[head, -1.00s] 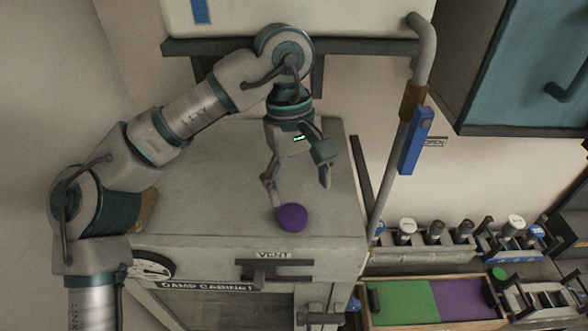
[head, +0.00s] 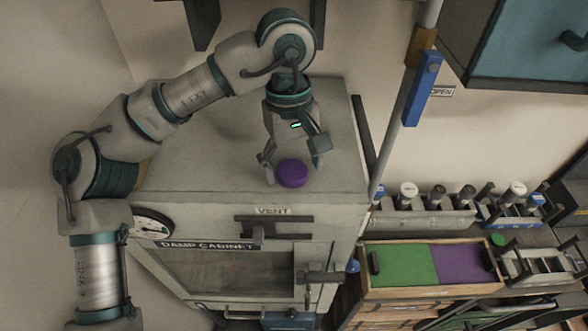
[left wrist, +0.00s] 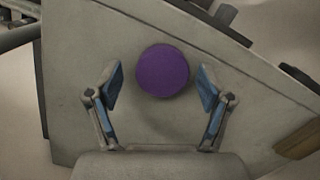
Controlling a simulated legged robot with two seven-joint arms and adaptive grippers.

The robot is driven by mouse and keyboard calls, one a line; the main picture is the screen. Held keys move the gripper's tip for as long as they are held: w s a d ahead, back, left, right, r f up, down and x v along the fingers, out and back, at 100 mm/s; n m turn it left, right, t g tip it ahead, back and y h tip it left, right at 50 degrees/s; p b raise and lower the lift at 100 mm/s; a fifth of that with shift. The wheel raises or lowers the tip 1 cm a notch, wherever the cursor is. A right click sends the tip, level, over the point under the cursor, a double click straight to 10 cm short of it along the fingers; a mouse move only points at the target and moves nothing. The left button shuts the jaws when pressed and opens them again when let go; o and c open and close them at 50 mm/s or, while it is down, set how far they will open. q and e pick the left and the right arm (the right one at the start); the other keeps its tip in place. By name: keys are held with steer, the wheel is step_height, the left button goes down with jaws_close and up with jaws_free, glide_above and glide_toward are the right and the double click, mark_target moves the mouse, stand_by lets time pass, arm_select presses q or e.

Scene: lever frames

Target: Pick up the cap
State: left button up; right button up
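The cap is a round purple disc (head: 292,173) lying on the top of the grey damp cabinet (head: 215,165), close to its front edge. It also shows in the left wrist view (left wrist: 163,71), just beyond the fingertips and centred between them. My left gripper (head: 292,165) is open above the cabinet top, pointing down, with its fingers just behind the cap. In the left wrist view the two blue-padded fingers (left wrist: 160,88) are spread wide with nothing between them. Whether the fingertips touch the cabinet top cannot be told. My right gripper is not in view.
A vertical pipe with a blue lever (head: 422,88) stands right of the cabinet. A vent handle (head: 273,227) sits on the cabinet front. At right are a green and purple tray (head: 430,290), a green disc (head: 497,239) and racks of dark cylinders (head: 428,212). The cabinet top is otherwise clear.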

arm_select(q)
steer(key=shift+w+d, duration=0.1)
steer(key=c, duration=0.7)
steer(key=shift+a, duration=0.25)
